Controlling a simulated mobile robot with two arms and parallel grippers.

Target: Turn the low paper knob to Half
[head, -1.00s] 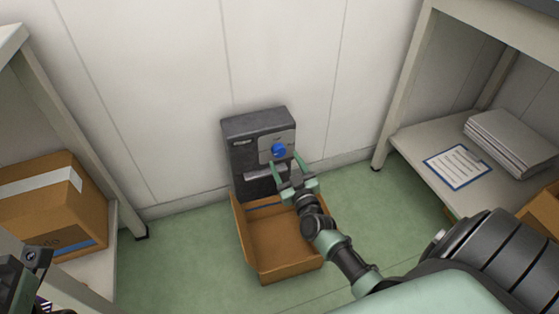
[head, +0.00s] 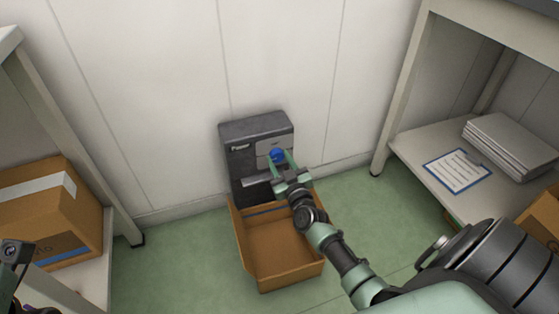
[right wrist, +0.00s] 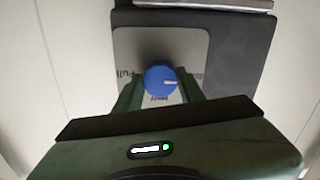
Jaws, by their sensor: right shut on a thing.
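The blue knob (head: 278,155) is on a grey plate (right wrist: 205,48) on the front of a dark wall unit (head: 240,131) labelled "Power". My right gripper (head: 278,160) is shut on the knob, one finger on each side. In the right wrist view the blue knob (right wrist: 161,81) shows a white pointer line aimed right. The plate reads "Full" to the left of the knob; a label below it is partly covered, and one at the right is hard to read. Part of my left arm's end (head: 14,262) shows at the lower left; its fingertips are not clear.
An open brown box (head: 275,278) stands on the green floor below the unit, under my right arm. A left shelf holds a taped carton (head: 50,225). A right shelf holds a clipboard (head: 457,170) and a grey stack (head: 512,148). Floor beside the box is clear.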

